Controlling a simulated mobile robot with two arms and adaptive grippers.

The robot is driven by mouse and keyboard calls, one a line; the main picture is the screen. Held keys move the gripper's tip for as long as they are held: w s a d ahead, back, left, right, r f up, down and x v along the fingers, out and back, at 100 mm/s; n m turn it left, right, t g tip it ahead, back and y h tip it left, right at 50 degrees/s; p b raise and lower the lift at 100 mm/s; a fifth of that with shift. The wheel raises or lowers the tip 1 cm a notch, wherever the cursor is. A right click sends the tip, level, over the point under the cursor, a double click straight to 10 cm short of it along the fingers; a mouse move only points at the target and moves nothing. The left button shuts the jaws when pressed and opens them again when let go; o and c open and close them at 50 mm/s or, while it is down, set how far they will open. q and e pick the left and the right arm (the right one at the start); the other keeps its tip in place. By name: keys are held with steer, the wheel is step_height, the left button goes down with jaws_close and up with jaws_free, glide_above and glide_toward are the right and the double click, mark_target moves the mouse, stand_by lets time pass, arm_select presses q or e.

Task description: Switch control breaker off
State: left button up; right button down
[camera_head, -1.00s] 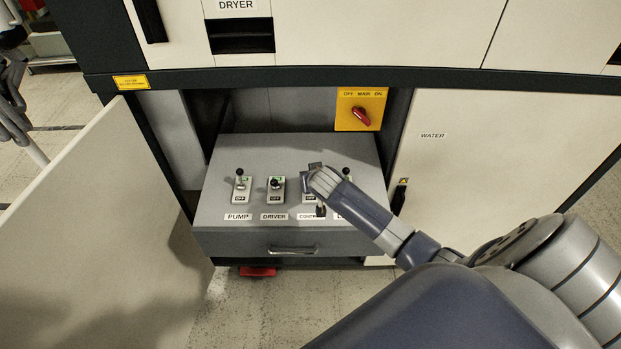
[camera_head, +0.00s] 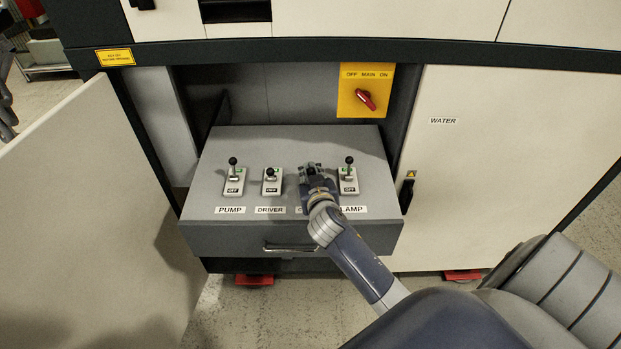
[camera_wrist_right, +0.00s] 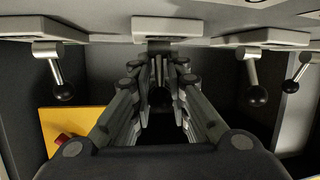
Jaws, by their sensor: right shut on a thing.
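The control breaker sits third in the row on the grey drawer panel (camera_head: 230,145). My right gripper (camera_head: 311,170) covers it in the head view, and its lever and label are mostly hidden. In the right wrist view, which appears upside down, the breaker's base plate (camera_wrist_right: 166,28) is at the top centre. My right gripper (camera_wrist_right: 160,85) is shut there around the breaker's dark knob (camera_wrist_right: 160,97), partly hidden between the fingers. I cannot tell the lever's position. My left gripper is not in view.
Pump (camera_head: 233,178), driver (camera_head: 271,182) and lamp (camera_head: 348,178) breakers stand beside it, the lamp close on the right. A yellow main switch plate (camera_head: 364,90) is behind. An open door (camera_head: 95,190) stands left, the water panel (camera_head: 490,160) right.

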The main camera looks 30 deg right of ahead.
steer(key=shift+f, duration=0.1)
stand_by(0.4)
steer(key=c, duration=1.8)
jaws_free()
steer(key=shift+o, duration=0.2)
steer(key=v, duration=1.2)
steer(key=shift+a, duration=0.1)
steer(key=shift+f, duration=0.1)
